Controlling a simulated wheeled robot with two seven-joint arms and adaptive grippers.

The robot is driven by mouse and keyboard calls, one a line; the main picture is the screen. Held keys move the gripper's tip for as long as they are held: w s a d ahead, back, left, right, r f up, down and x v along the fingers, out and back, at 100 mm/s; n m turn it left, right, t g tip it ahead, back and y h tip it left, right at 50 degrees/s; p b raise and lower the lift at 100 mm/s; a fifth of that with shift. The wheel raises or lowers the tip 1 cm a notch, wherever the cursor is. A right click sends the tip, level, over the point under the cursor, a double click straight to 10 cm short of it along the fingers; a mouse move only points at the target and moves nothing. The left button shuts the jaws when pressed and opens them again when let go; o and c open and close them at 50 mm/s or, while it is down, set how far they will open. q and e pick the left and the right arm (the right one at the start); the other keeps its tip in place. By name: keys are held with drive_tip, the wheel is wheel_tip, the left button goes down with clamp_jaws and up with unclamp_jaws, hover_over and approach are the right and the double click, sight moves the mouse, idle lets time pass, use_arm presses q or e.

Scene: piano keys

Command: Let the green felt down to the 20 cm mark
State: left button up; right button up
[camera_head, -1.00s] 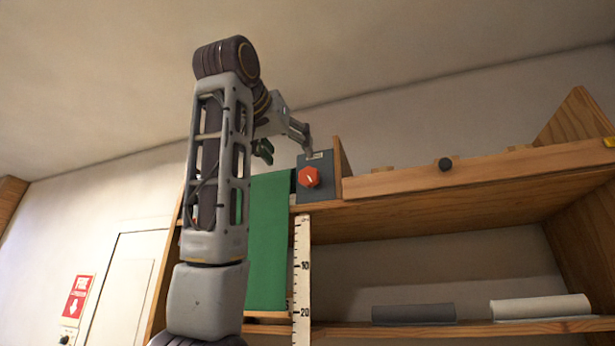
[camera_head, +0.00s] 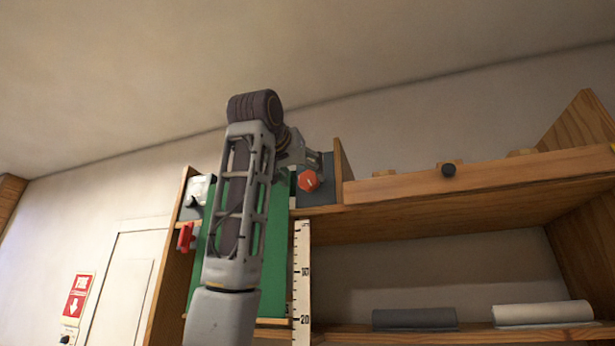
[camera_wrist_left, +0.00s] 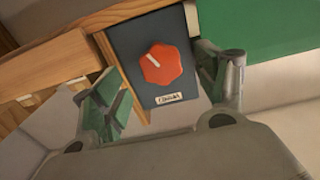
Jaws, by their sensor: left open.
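The green felt (camera_head: 278,250) hangs in the cabinet's left bay, partly hidden behind my left arm. Its lower edge looks close to the 20 mark of the white ruler (camera_head: 301,270) beside it. A red knob (camera_head: 308,181) with a white pointer line sits on a dark panel at the felt's upper right. My left gripper (camera_head: 313,163) is at this panel. In the left wrist view its open fingers (camera_wrist_left: 157,78) lie on either side of the knob (camera_wrist_left: 161,65), with visible gaps, and hold nothing. My right gripper is out of view.
A red clip-like part (camera_head: 186,237) is at the cabinet's left side. Dark (camera_head: 414,319) and light (camera_head: 541,313) rolls lie on the lower shelf. Open room lies above that shelf.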

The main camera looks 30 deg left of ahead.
sight(308, 180)
use_arm(q)
drive_tip(key=shift+p+x, duration=0.65)
drive_tip(key=shift+x, duration=1.7)
drive_tip(key=shift+d, duration=0.1)
drive_tip(key=c, duration=1)
